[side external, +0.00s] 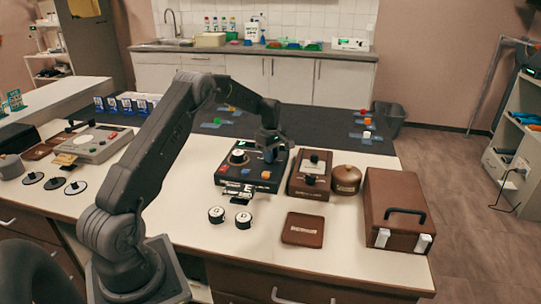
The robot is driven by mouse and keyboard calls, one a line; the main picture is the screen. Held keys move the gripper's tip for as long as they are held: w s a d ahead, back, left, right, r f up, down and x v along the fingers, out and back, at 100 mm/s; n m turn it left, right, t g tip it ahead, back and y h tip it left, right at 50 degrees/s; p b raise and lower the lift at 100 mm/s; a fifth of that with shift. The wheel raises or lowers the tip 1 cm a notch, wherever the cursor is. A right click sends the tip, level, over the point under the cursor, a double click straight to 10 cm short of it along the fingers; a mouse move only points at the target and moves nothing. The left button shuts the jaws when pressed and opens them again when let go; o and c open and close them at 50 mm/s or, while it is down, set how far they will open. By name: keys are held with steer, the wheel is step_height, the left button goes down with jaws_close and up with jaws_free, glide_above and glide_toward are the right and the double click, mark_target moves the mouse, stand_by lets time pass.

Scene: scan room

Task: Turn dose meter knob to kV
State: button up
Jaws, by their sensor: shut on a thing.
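A black control box (250,171), which looks like the dose meter, sits on the white counter in the side external view. A round dial knob (238,156) with a pale top is on its left part, and an orange button (265,174) is near its front. My gripper (270,152) points down over the right rear part of the box, to the right of that dial. It is shut on a small part there, with blue showing at the fingertips. The fingers hide most of that part, and the kV marking is too small to read.
Right of the box stand a brown device (310,186), a round brown pot (346,179) and a brown case (394,214). Two small round dials (229,216) and a brown pad (303,229) lie in front. A grey console (95,145) stands left.

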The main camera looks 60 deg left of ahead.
jaws_close()
steer(key=shift+m, duration=0.4)
steer(key=m, duration=0.3)
steer(key=shift+s, duration=0.15)
steer(key=shift+s+m, duration=0.1)
steer(key=shift+m, duration=1.9)
steer(key=o, duration=0.6)
jaws_free()
steer(key=shift+o, duration=0.2)
